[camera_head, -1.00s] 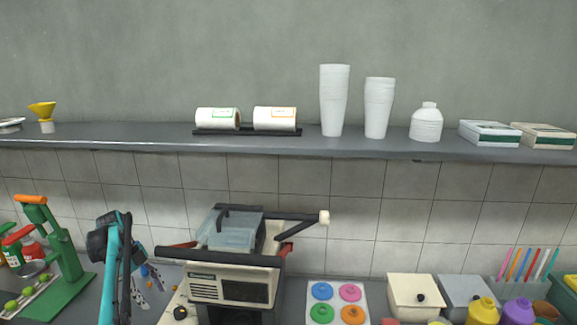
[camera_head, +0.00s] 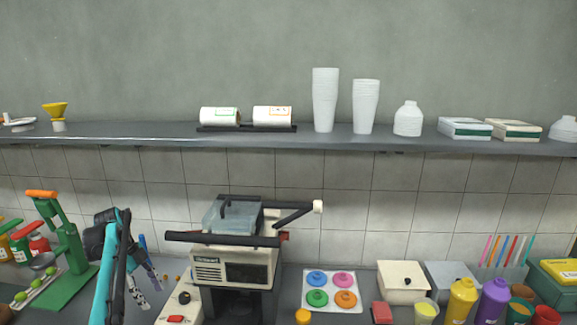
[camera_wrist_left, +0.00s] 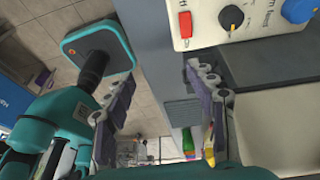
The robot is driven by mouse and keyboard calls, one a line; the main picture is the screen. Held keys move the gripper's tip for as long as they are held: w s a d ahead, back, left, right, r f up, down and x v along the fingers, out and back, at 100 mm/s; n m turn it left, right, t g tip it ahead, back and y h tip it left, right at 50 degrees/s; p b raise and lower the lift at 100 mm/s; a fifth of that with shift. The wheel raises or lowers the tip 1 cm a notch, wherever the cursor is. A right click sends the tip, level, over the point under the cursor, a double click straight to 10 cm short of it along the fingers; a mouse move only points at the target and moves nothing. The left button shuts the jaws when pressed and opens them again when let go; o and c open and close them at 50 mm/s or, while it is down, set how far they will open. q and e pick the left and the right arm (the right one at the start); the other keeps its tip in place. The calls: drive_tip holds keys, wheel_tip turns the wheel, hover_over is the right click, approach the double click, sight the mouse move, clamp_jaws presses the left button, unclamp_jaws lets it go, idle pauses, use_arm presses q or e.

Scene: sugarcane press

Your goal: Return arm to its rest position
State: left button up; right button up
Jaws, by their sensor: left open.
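My left arm comes up from the bottom left in the head view. Its left gripper (camera_head: 149,278) is beside the sugarcane press (camera_head: 235,262), on the press's left, over the counter. In the left wrist view the two fingers of the left gripper (camera_wrist_left: 160,115) stand wide apart with nothing between them. The press's control panel (camera_wrist_left: 265,15), with a red switch and a black knob, shows at the top right of that view. My right gripper is not in view.
A green hand juicer (camera_head: 68,245) stands left of my arm. A lid board (camera_head: 333,303), white boxes (camera_head: 403,272) and bottles (camera_head: 461,300) stand right of the press. A shelf (camera_head: 350,141) with cups (camera_head: 325,100) runs along the wall above.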

use_arm(q)
drive_tip(key=s+d+r+n+t+y+b, duration=0.1)
drive_tip(key=s+d+r+n+t, duration=0.1)
drive_tip(key=s+d+r+n, duration=0.45)
drive_tip(key=s+d+r+n+t+y+b, duration=0.1)
drive_tip(key=s+d+r+n+t+y, duration=0.1)
drive_tip(key=s+d+n, duration=0.5)
drive_tip(key=s+d+f+n+t, duration=0.2)
drive_tip(key=s+d+f, duration=0.3)
drive_tip(key=s, duration=0.3)
drive_tip(key=s+d+f+n+t, duration=0.2)
drive_tip(key=s+d+f, duration=0.3)
drive_tip(key=s, duration=0.4)
drive_tip(key=shift+f+n+y+b, duration=0.35)
drive_tip(key=shift+f+n, duration=0.2)
drive_tip(key=shift+n, duration=0.2)
